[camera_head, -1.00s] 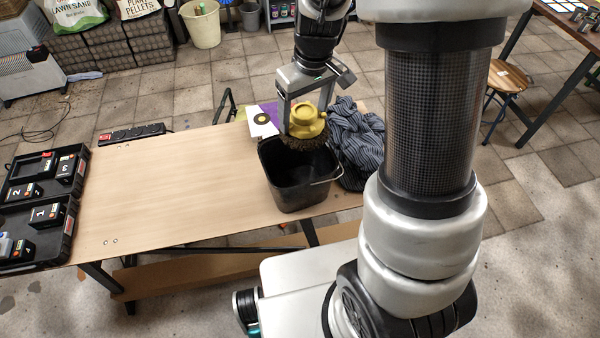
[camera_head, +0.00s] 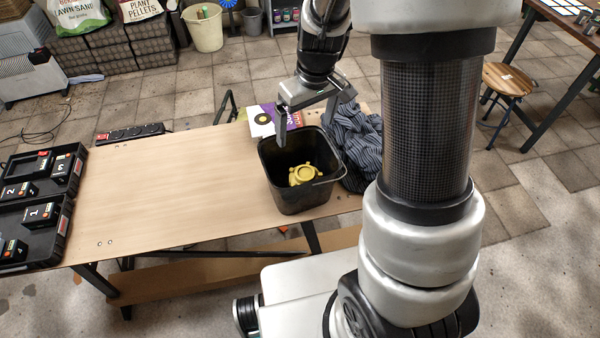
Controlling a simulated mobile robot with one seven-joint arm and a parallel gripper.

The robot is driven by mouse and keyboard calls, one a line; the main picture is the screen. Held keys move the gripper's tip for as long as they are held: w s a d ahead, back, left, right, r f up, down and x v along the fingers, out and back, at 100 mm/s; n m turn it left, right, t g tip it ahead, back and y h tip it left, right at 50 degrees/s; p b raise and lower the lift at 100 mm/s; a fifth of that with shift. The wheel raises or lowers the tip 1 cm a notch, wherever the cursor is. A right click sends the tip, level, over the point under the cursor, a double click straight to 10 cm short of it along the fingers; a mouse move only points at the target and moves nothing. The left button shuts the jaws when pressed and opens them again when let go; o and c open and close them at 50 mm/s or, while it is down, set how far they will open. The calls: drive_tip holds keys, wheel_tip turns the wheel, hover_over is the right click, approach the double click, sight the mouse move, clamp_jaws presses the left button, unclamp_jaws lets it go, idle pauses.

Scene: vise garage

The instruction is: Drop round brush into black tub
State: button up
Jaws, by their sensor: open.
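The round brush (camera_head: 303,174) lies inside the black tub (camera_head: 302,199), its yellow top facing up; its bristles are hidden in the dark inside. The tub stands upright at the right part of the wooden table (camera_head: 170,195). My gripper (camera_head: 307,143) is open and empty above the tub's back part, apart from the brush. Its two fingers point down, one at the left and one at the right.
A crumpled striped cloth (camera_head: 356,146) lies against the tub's right side. A colourful booklet (camera_head: 262,120) lies behind the tub. Black trays with numbered battery packs (camera_head: 38,213) are at the left, and a power strip (camera_head: 131,133) is at the back edge. The table's middle is clear.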

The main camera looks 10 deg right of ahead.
wheel_tip(320, 180, up, 17)
drive_tip(key=s+p, duration=0.2)
drive_tip(key=shift+s+d, duration=0.2)
drive_tip(key=shift+d, duration=0.25)
drive_tip(key=shift+r, duration=0.1)
drive_tip(key=s+r+m+t+p, duration=0.2)
drive_tip(key=s+r, duration=0.3)
drive_tip(key=s, duration=0.3)
drive_tip(key=s+r+m+t+p, duration=0.1)
drive_tip(key=s+r+m+p, duration=0.1)
drive_tip(key=s+r+p, duration=0.3)
drive_tip(key=s+a+r, duration=0.1)
drive_tip(key=s, duration=0.2)
drive_tip(key=shift+r+t+h, duration=0.15)
drive_tip(key=shift+t+h, duration=0.15)
drive_tip(key=shift+t, duration=0.1)
idle(0.6)
